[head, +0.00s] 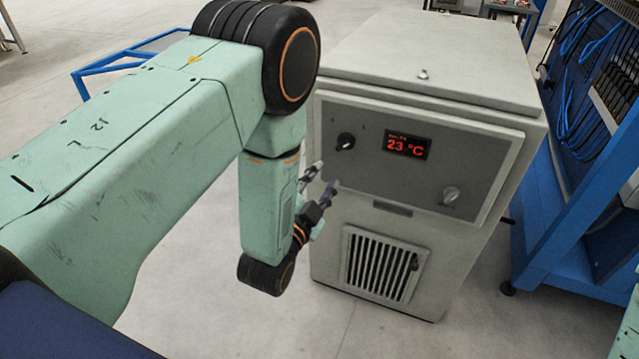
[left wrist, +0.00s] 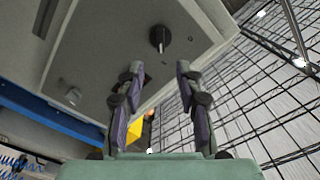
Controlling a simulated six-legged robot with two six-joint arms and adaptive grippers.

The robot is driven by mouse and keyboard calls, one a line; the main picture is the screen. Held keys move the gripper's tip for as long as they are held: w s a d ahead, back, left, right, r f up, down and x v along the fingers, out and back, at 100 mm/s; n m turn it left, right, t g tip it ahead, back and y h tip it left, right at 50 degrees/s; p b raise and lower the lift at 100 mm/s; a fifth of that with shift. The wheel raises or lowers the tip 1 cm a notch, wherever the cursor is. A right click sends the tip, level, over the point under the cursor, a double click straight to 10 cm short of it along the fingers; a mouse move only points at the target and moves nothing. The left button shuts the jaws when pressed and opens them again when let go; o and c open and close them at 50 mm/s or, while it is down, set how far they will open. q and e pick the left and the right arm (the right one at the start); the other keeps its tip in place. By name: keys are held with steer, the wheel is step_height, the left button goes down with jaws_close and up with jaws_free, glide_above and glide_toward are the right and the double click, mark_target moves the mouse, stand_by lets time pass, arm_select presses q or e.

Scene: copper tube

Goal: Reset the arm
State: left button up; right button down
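My left arm (head: 130,150) reaches in from the left in the head view and bends down in front of a grey cabinet (head: 430,60). My left gripper (head: 322,180) is close to the left part of the cabinet's front panel, below a black knob (head: 346,141). In the left wrist view the two fingers of the left gripper (left wrist: 160,72) are spread apart, with nothing held between them. The black knob (left wrist: 160,38) shows beyond the fingertips, apart from them. My right gripper is out of view.
The panel has a red display (head: 407,145) reading 23 °C and a silver knob (head: 450,195). A vent grille (head: 382,265) sits below. A blue rack (head: 570,220) with cables stands at the right. A blue frame (head: 125,62) is behind my left arm. Some floor is clear.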

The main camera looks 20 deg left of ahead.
arm_select(q)
steer(key=shift+s, duration=0.55)
steer(key=s+a+f+n+g, duration=0.2)
steer(key=s+f+n+g, duration=0.4)
steer(key=s+f+g, duration=0.65)
steer(key=s+f+n+g, duration=0.2)
steer(key=s+f, duration=0.1)
steer(key=s, duration=0.8)
steer(key=s+a+f+n+g, duration=0.1)
steer(key=s+f+n+g, duration=0.1)
steer(key=s, duration=0.9)
steer(key=shift+s+a+f+g+y, duration=0.2)
steer(key=shift+s+f+g+y, duration=0.1)
steer(key=shift+f+g, duration=0.45)
